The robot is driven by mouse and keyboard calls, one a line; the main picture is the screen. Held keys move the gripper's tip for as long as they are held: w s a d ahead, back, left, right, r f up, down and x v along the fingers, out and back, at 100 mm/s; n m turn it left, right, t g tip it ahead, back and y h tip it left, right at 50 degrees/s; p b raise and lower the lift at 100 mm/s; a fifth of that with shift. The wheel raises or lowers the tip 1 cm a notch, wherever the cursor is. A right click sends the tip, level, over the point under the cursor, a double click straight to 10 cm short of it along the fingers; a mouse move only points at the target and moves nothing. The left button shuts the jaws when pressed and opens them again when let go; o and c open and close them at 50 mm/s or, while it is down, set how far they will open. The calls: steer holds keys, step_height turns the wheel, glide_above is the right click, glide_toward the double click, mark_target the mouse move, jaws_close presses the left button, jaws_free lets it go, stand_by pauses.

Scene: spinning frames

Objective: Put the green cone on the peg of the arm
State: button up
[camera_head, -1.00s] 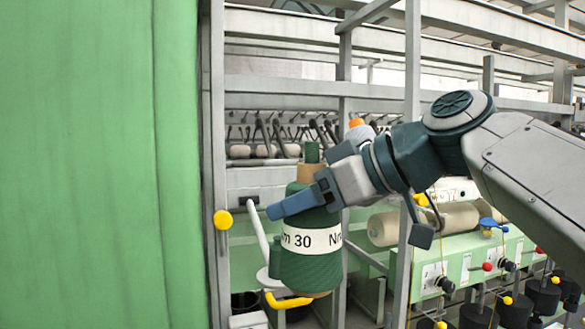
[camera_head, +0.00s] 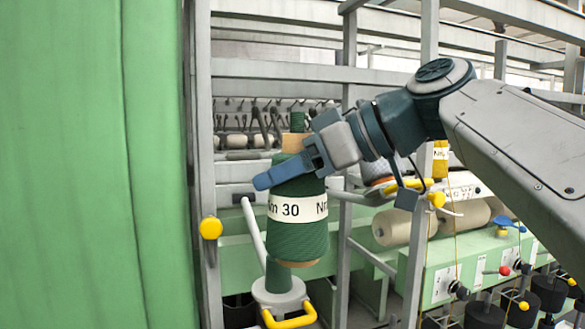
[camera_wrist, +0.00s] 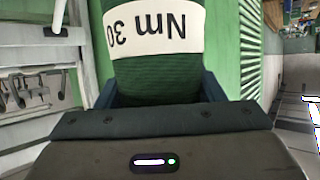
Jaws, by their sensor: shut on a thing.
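The green cone (camera_head: 296,235) is a dark green yarn cone with a white "Nm 30" band and a tan tube end. My gripper (camera_head: 285,174) is shut on its upper part and holds it nearly upright, slightly tilted. In the wrist view the cone (camera_wrist: 155,75) sits between the two blue fingers. The arm (camera_head: 255,232) is a pale rod leading to a round base with a yellow handle (camera_head: 290,317). Its green peg (camera_head: 279,277) stands on that base, just below and left of the cone's bottom. The cone overlaps the peg's top, so I cannot tell whether they touch.
A green panel (camera_head: 90,160) fills the left side. A grey post with a yellow knob (camera_head: 211,228) stands left of the arm. Right are another yellow handle (camera_head: 410,185), beige rolls (camera_head: 405,229) and a light green machine (camera_head: 470,262).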

steer(key=shift+w+a+p, duration=1.35)
steer(key=shift+w+p, duration=0.55)
steer(key=shift+w, duration=2.75)
steer(key=shift+w+f+b, duration=0.1)
steer(key=shift+f+b, duration=3.85)
steer(key=shift+f, duration=0.85)
steer(key=o, duration=1.4)
steer(key=shift+f, duration=0.1)
steer(key=shift+c, duration=0.2)
steer(key=v, duration=1.3)
steer(key=shift+s+d+r+b, duration=0.2)
steer(key=shift+r+b, duration=0.05)
steer(key=shift+b, duration=0.1)
